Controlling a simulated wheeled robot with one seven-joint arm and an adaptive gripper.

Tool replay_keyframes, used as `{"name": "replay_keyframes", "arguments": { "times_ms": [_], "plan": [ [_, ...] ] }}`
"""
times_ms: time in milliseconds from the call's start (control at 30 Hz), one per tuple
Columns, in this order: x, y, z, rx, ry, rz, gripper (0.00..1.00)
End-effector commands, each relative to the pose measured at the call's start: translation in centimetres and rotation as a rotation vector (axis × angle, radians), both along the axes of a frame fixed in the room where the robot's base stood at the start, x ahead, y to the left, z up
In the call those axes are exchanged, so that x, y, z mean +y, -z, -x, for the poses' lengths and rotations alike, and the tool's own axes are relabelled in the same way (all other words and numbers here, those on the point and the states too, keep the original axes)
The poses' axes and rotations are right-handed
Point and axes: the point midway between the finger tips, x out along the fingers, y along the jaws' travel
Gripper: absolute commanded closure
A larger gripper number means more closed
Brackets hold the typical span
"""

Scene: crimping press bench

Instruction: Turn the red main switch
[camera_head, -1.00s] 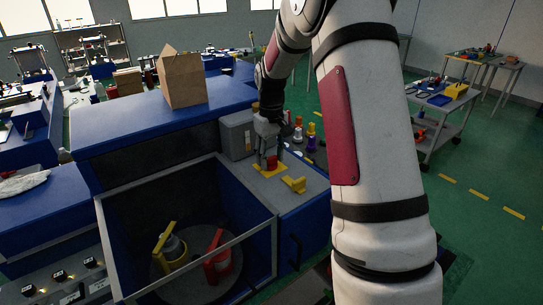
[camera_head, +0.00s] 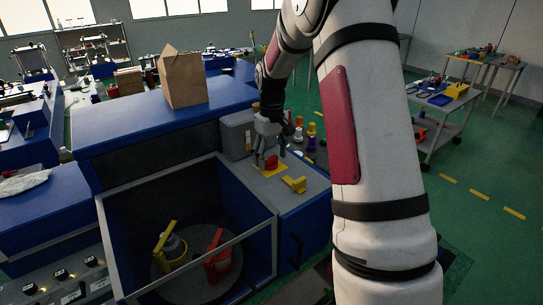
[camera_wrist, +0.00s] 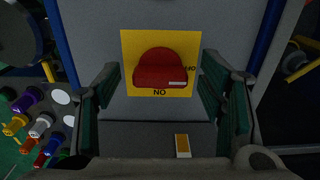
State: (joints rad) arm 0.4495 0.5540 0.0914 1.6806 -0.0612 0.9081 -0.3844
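The red main switch (camera_wrist: 160,68) is a rounded red knob on a yellow plate (camera_wrist: 130,45). The lettering on the plate looks upside down at its near edge and sideways at its right edge. A small white mark shows at the knob's lower right. In the head view the red knob (camera_head: 271,162) sits on the grey bench top. My gripper (camera_wrist: 163,85) is open, one dark green-padded finger on each side of the plate, with visible gaps to the knob. In the head view my gripper (camera_head: 267,147) is directly above the knob.
A yellow part (camera_head: 294,184) stands just right of the switch, and a grey box (camera_head: 237,135) behind it. Several coloured knobs or pegs (camera_wrist: 38,125) stand at the left in the wrist view. A framed enclosure (camera_head: 188,285) opens at the front left.

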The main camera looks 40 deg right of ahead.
Motion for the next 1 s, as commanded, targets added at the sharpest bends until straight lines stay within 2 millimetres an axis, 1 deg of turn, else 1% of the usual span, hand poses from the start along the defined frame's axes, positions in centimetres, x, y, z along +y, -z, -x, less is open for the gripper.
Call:
{"name": "replay_keyframes", "arguments": {
  "times_ms": [167,267,367,600,700,833,1000],
  "plan": [
    [0.0,-0.2,0.0,0.0,0.001,0.0,0.37],
    [0.0,-1.0,0.0,-0.001,0.001,0.001,0.37],
    [0.0,-2.6,0.0,-0.002,0.001,0.001,0.37],
    [0.0,-7.5,0.0,-0.003,0.001,0.001,0.37],
    [0.0,-9.3,0.0,-0.003,0.001,0.002,0.37],
    [0.0,-10.9,0.0,-0.001,0.001,0.001,0.37],
    [0.0,-11.9,0.0,-0.001,0.0,0.001,0.37]
  ]
}}
